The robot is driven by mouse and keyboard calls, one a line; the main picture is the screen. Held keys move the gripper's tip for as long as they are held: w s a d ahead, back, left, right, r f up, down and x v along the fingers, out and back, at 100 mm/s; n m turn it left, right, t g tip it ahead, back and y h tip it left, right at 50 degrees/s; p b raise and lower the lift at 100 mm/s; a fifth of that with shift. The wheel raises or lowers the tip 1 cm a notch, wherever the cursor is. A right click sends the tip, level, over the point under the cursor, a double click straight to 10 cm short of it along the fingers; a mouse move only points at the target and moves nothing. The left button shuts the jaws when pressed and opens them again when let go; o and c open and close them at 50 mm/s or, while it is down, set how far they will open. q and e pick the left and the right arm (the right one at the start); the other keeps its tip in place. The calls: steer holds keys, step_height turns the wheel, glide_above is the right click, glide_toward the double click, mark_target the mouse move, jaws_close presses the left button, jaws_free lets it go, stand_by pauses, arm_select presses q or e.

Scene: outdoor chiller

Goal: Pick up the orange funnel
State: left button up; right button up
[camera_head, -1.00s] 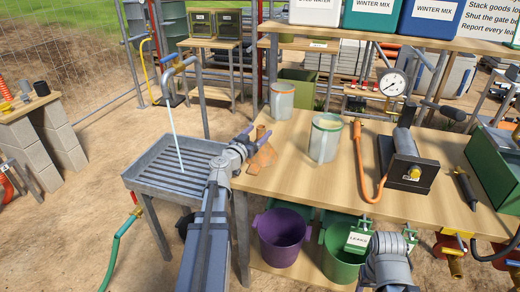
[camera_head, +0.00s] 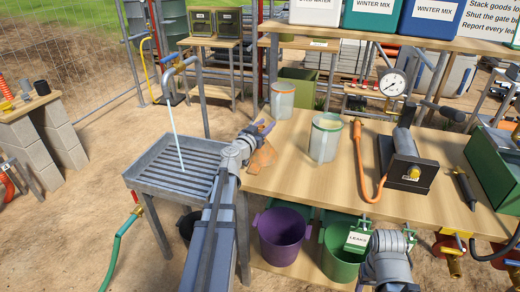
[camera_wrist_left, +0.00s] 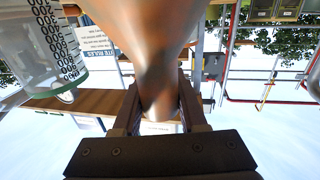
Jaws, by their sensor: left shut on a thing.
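The orange funnel (camera_head: 263,157) is at the left edge of the wooden bench, partly covered by my left gripper (camera_head: 262,130). In the left wrist view the funnel (camera_wrist_left: 155,35) fills the upper middle, its narrow end between the two fingers of my left gripper (camera_wrist_left: 158,110). The left gripper is shut on that narrow end. I cannot tell whether the funnel touches the bench.
The wooden bench (camera_head: 300,185) carries a clear jug (camera_head: 324,138), another container (camera_head: 282,100) and a gauge device (camera_head: 408,170) with an orange hose. A grey slatted sink (camera_head: 165,178) with running water stands left of it. Purple (camera_head: 283,235) and green (camera_head: 340,258) buckets sit below.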

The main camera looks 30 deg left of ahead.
arm_select(q)
jaws_close()
stand_by(0.5)
step_height(320, 180, up, 10)
steer(key=p, duration=1)
steer(key=shift+o, duration=0.7)
jaws_free()
jaws_close()
